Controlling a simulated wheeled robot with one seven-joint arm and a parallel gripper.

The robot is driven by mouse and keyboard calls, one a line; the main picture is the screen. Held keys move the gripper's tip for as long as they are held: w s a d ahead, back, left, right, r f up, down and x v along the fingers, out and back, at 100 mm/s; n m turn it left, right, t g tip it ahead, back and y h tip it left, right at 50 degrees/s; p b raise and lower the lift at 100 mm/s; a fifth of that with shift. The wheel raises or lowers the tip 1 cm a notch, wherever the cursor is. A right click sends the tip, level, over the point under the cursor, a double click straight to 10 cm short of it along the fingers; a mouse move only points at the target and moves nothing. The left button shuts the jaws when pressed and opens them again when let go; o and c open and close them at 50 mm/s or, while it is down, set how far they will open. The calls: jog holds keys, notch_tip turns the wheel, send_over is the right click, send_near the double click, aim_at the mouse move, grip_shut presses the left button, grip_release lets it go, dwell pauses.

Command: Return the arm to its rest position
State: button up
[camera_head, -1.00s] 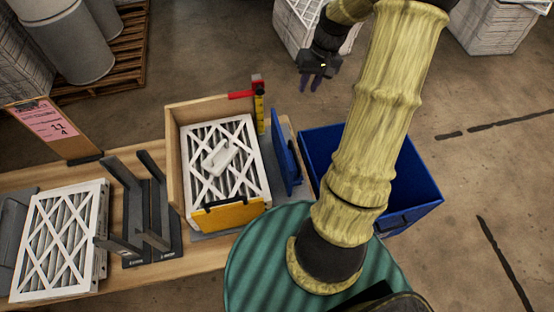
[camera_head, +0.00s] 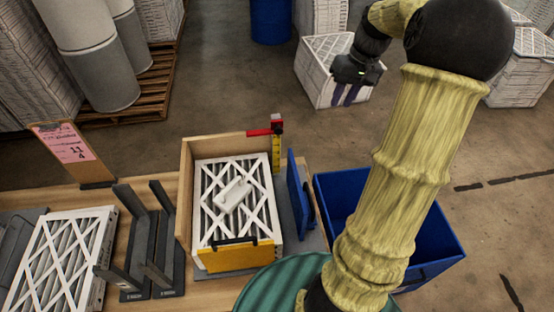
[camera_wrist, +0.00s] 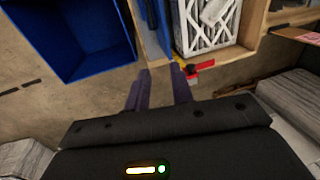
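My arm (camera_head: 405,170) is covered in a yellow sleeve and rises over the blue bin in the head view. My gripper (camera_head: 345,95) is raised beyond the bench, in front of a white stack of filters. In the wrist view the two purple fingers of my gripper (camera_wrist: 160,92) are apart with a gap between them and nothing held. The filter in the box also shows in the wrist view (camera_wrist: 207,25).
A blue bin (camera_head: 440,240) stands right of the bench. A red and yellow gauge (camera_head: 276,145) stands at the box's corner. A dark rack (camera_head: 150,250), another filter (camera_head: 62,260) and a pink sign (camera_head: 68,145) are on the left. Open floor (camera_head: 235,85) lies behind.

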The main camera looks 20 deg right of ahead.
jog(key=s+a+f+n+t+h+b, duration=0.1)
jog(key=s+a+f+b, duration=0.4)
jog(key=a+f, duration=0.5)
jog(key=s+a+f+n+h+b, duration=0.1)
jog(key=s+a+f+b, duration=0.5)
jog(key=a+f, duration=0.4)
jog(key=shift+s+a+f+t, duration=0.35)
jog(key=shift+s+a, duration=0.35)
jog(key=shift+a, duration=0.25)
